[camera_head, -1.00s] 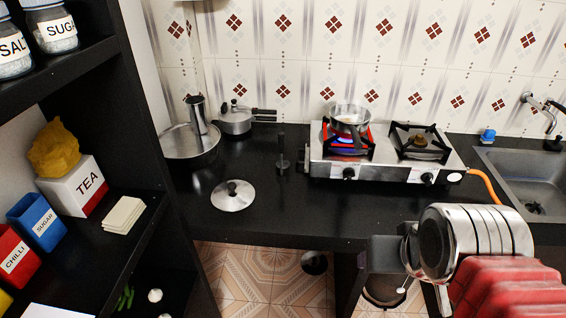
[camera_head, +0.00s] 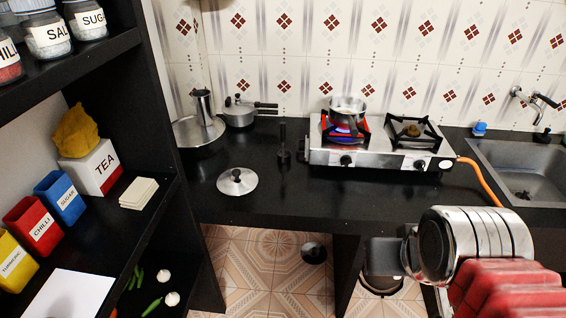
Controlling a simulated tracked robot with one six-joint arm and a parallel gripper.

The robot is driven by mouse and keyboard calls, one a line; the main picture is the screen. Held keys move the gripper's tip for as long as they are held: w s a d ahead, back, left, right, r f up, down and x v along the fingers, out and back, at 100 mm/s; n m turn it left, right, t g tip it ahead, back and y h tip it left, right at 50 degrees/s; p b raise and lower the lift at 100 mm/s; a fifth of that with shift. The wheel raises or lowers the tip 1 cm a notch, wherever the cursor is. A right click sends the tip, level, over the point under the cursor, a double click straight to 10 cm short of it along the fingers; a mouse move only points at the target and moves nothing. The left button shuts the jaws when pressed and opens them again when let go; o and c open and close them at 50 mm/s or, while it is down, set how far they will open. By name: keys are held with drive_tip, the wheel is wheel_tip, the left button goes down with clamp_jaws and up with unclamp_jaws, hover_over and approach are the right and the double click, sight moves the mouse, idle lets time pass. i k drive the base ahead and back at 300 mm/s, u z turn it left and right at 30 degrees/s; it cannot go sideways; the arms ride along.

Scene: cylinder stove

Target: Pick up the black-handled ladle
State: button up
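A slim upright black thing (camera_head: 283,140) stands on the dark counter (camera_head: 225,208), left of the stove. It may be the black-handled ladle, but I cannot make out a bowl. My gripper (camera_head: 385,257) is at the lower right, in front of the counter and well apart from that thing. Its dark grey end points left, and my wrist hides part of it. I cannot see its fingers clearly or anything held in them.
A gas stove (camera_head: 375,158) bears a steel pan (camera_head: 347,104) over a lit burner. A lid (camera_head: 238,182), pots and a sink (camera_head: 530,165) are on the counter. A black shelf (camera_head: 165,215) with jars and boxes stands at left. Tiled floor shows below.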

sight(284, 141)
drive_tip(key=k, duration=1.05)
drive_tip(key=u, duration=0.35)
drive_tip(key=i, duration=1.2)
drive_tip(key=u, duration=0.55)
drive_tip(key=i, duration=1)
drive_tip(key=u, duration=0.1)
